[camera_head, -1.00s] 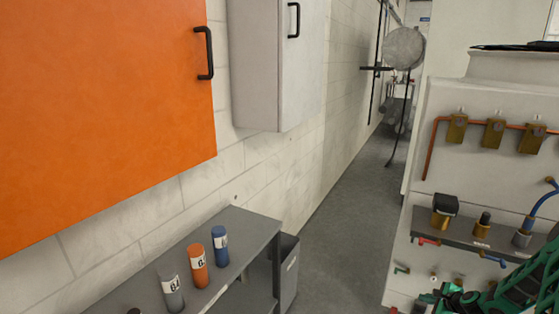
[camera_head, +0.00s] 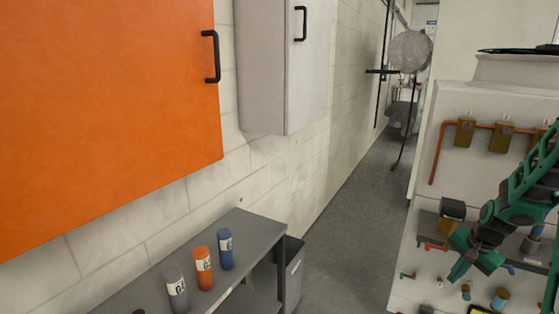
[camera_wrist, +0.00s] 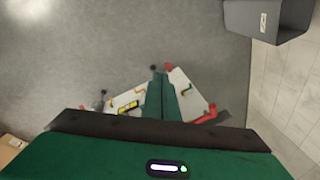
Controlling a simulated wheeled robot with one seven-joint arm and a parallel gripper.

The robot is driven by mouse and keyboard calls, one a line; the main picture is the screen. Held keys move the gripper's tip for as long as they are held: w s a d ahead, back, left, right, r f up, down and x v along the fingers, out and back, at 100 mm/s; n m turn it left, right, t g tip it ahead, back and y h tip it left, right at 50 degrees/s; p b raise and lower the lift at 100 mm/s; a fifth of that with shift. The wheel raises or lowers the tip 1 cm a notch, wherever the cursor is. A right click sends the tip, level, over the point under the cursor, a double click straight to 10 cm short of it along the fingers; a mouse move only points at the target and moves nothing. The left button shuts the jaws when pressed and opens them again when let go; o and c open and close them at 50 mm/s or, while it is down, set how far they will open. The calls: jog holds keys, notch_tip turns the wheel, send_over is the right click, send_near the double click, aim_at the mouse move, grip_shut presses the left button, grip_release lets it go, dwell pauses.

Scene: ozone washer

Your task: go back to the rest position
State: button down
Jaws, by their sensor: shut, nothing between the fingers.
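My green arm reaches in from the right edge of the head view, in front of the white panel with pipes (camera_head: 455,175). My gripper (camera_head: 456,275) hangs at its end, pointing down and to the left, clear of the shelf with the bottles. In the wrist view my gripper (camera_wrist: 162,85) shows as two green fingers lying together, with nothing between them. Beyond the fingertips is grey floor (camera_wrist: 120,40). White boards with small coloured fittings (camera_wrist: 190,92) lie behind the fingers and are partly hidden by them.
A grey shelf (camera_head: 160,270) with grey (camera_head: 176,291), orange (camera_head: 203,268) and blue (camera_head: 226,250) bottles stands at lower left, under an orange cabinet (camera_head: 110,110). A dark bin (camera_head: 292,272) stands beside it. The grey aisle floor (camera_head: 350,240) is clear.

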jog(key=s+a+r+n+g, duration=0.2)
jog(key=s+a+r+n, duration=0.3)
jog(key=s+r, duration=0.85)
jog(key=s+a+r, duration=0.1)
jog(key=s+a, duration=0.1)
jog(key=s, duration=0.3)
jog(key=s+a+r+n, duration=0.1)
jog(key=s+a, duration=0.2)
jog(key=s, duration=0.3)
jog(key=s+a, duration=0.3)
jog(key=s, duration=0.3)
jog(key=shift+s+r+g, duration=0.2)
jog(key=shift+r+g, duration=0.2)
jog(key=shift+a, duration=0.1)
jog(key=shift+w+f, duration=0.25)
jog(key=shift+w, duration=0.45)
